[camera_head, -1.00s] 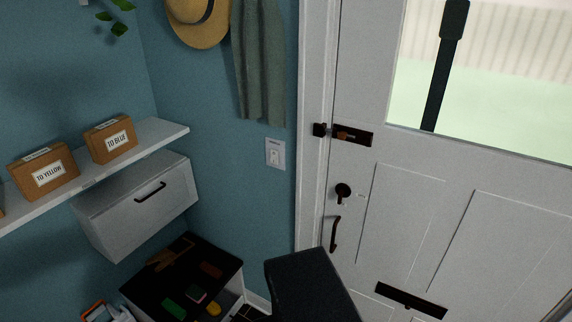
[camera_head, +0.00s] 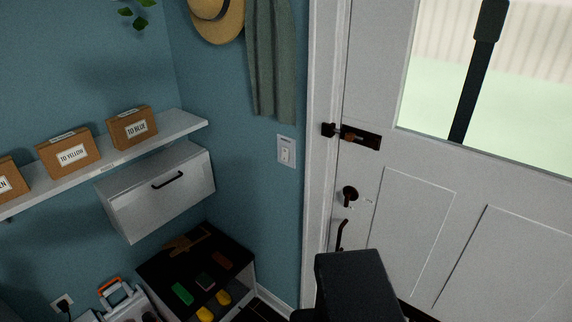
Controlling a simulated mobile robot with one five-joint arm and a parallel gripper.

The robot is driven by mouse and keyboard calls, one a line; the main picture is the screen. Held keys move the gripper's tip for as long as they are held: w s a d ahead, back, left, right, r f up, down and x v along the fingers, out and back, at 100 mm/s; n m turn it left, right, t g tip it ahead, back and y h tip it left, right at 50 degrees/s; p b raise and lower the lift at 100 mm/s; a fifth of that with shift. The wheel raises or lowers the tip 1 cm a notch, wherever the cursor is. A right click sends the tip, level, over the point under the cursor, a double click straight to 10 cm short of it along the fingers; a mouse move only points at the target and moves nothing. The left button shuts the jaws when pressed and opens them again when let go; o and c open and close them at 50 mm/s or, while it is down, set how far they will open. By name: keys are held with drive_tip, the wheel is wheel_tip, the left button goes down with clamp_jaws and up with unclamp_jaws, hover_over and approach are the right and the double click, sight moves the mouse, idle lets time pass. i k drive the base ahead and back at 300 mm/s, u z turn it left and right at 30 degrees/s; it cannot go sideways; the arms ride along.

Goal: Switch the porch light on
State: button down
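A white wall switch plate (camera_head: 286,151) with a small rocker is on the blue wall, just left of the door frame and below the hanging grey-green cloth. Its label is too small to read, and I cannot tell whether it is on or off. A dark part of my arm (camera_head: 355,285) shows at the bottom, in front of the door's lower part and well below the switch. The gripper's fingers cannot be made out. Nothing touches the switch.
The white door (camera_head: 420,190) with a dark bolt (camera_head: 360,136) stands at the right. A shelf (camera_head: 185,123) with cardboard boxes, a white cabinet (camera_head: 160,195) and a dark-topped bench (camera_head: 225,248) with small coloured things are at the left. The wall around the switch is clear.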

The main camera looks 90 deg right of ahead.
sight(285, 152)
drive_tip(key=i, duration=0.85)
drive_tip(key=u, duration=0.1)
